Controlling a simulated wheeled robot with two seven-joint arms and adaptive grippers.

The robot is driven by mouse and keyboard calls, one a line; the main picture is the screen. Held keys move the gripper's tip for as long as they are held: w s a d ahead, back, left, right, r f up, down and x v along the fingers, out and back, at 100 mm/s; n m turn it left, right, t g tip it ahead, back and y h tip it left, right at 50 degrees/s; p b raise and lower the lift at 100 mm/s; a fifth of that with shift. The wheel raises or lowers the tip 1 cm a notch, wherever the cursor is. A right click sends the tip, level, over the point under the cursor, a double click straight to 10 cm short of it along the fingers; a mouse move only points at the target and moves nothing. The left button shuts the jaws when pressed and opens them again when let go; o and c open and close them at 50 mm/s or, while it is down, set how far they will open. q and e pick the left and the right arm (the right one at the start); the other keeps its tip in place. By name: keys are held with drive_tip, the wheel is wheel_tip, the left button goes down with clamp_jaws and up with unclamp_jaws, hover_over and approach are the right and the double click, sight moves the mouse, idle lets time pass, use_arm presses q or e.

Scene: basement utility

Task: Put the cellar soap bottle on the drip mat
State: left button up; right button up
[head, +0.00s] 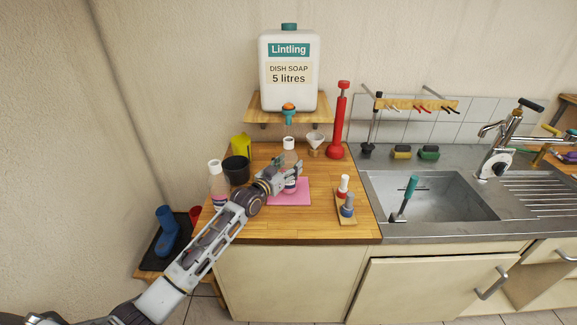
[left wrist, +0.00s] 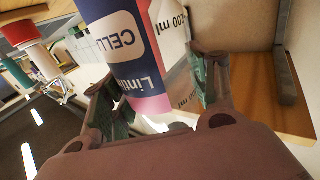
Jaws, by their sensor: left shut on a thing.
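The cellar soap bottle (head: 290,156) has a white cap, a pink body and a dark blue label. It stands roughly upright in my left gripper (head: 287,172). In the left wrist view the bottle (left wrist: 122,45), its label partly reading "CELL", lies between the two fingers of the left gripper (left wrist: 158,95), which is shut on it. The pink drip mat (head: 290,199) lies on the wooden counter, and the bottle's lower end shows over it. The gripper partly hides the bottle, and I cannot tell whether its base touches the mat. My right gripper is not in view.
A similar white-capped bottle (head: 216,178), a black cup (head: 236,170) and a yellow container (head: 241,146) stand left. The Lintling canister (head: 289,78) sits on a shelf above, its tap over the bottle. Small bottles on a wooden tray (head: 346,219) and a sink (head: 440,195) are right.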

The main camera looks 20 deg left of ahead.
use_arm(q)
drive_tip(key=shift+f, duration=0.1)
drive_tip(key=o, duration=1.1)
drive_tip(key=shift+r, duration=0.2)
drive_tip(key=shift+v, duration=0.95)
drive_tip(key=v, duration=1)
drive_tip(key=shift+b, duration=0.35)
drive_tip(key=shift+s, duration=0.1)
